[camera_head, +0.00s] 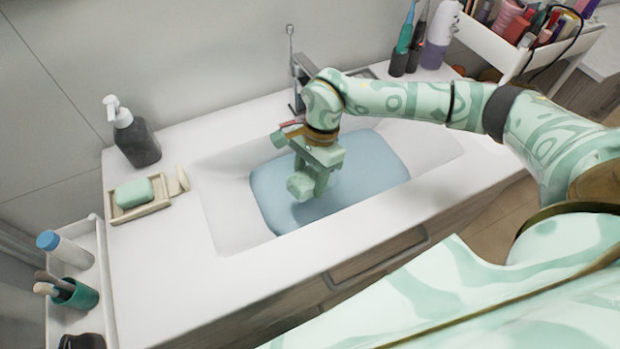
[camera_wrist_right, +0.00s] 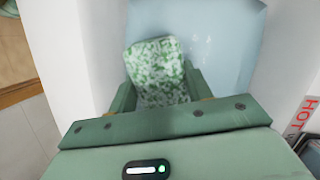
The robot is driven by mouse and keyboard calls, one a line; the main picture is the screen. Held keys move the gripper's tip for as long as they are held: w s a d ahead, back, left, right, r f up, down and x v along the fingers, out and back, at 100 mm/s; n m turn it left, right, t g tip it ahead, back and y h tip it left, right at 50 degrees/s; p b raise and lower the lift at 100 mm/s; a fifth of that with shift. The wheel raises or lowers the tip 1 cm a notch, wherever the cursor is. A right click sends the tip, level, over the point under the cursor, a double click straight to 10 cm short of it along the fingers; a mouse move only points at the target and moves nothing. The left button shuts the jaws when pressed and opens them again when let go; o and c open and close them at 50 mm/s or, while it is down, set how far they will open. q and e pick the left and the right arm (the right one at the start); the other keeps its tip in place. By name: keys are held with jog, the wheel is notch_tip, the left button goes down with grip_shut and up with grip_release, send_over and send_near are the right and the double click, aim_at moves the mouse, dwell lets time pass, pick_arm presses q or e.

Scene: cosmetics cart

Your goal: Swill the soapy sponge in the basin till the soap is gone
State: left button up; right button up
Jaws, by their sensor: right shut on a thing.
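The sponge (camera_wrist_right: 157,62) is green with a thick speckle of white suds over its face. It sits between the fingers of my right gripper (camera_wrist_right: 160,88), which is shut on it. In the head view my right gripper (camera_head: 312,180) points down over the blue water (camera_head: 365,170) in the white basin (camera_head: 222,205). Whether the sponge touches the water I cannot tell. My left gripper is not in view.
A faucet (camera_head: 292,60) stands behind the basin, close to my right wrist. A soap dish (camera_head: 145,210) with a green bar (camera_head: 133,193) and a dark pump bottle (camera_head: 137,143) stand to the left. The front counter edge is clear.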

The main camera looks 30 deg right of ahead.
jog(key=shift+r+p, duration=1.95)
jog(key=shift+r, duration=1.15)
